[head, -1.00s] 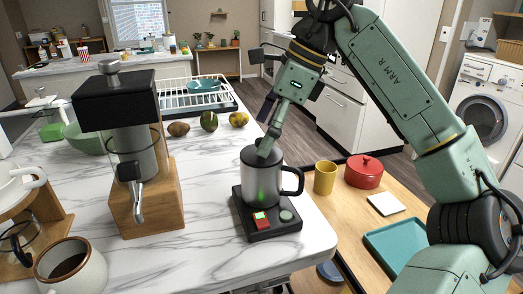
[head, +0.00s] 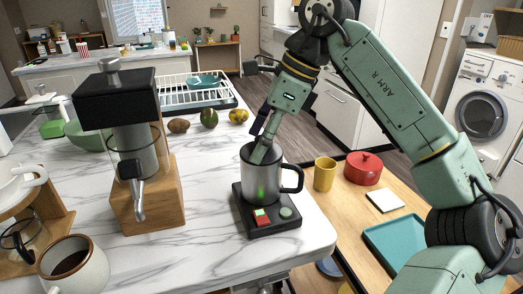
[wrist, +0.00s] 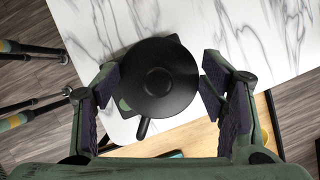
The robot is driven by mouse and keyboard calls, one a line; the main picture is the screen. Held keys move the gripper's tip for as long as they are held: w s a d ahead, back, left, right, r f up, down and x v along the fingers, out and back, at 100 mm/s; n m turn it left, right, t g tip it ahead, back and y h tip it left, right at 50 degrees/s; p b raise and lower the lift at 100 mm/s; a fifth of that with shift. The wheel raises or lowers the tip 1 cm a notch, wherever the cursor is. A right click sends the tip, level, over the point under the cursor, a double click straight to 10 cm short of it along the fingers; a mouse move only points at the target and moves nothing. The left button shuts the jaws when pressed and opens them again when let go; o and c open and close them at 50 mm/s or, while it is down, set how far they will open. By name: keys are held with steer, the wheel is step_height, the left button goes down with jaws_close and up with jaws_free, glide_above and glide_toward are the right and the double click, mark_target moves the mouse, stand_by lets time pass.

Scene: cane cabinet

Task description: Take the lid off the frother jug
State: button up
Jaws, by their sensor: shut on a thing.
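The frother jug (head: 262,185) is a grey metal pot with a black handle, standing upright on its black base (head: 272,225) near the counter's front right edge. Its round black lid (wrist: 158,78) with a central knob fills the middle of the wrist view. My gripper (head: 263,146) points down at the jug's top. The lid shows no clear gap above the jug. The near finger partly hides the jug's top in the head view.
A coffee machine (head: 145,190) stands left of the jug, with a mug (head: 72,268) at the front left. A yellow cup (head: 325,175), red pot (head: 363,168) and teal tray (head: 400,245) are on the lower wooden table at right. Fruit (head: 208,118) lies behind. Bare marble surrounds the base's left side.

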steer(key=shift+s+f, duration=0.1)
steer(key=shift+f, duration=0.1)
steer(key=c, duration=0.7)
